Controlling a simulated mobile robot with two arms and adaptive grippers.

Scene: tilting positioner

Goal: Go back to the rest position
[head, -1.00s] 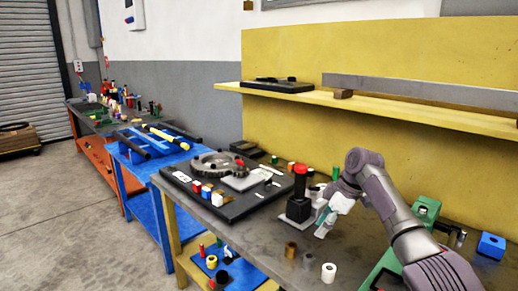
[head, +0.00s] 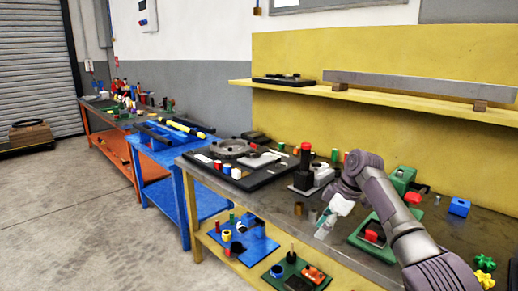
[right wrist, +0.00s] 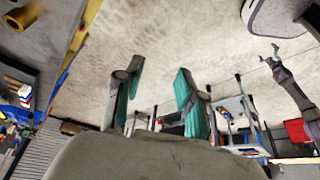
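My right gripper (head: 326,226) hangs over the front edge of the workbench in the head view, fingers pointing down and empty. In the right wrist view its two teal-padded fingers (right wrist: 158,100) stand wide apart with only floor and background between them. My left gripper (right wrist: 271,54) shows small at the upper right of the right wrist view; its fingers look spread and empty. It is outside the head view. The tilting positioner's black plate with a grey round disc (head: 230,148) lies on the bench, left of my right gripper and clear of it.
A red-topped black block on a grey base (head: 304,165) stands behind my right gripper. A green fixture (head: 403,180) and a blue block (head: 459,206) are to the right. A yellow shelf (head: 420,97) runs above. The floor (head: 90,215) at left is clear.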

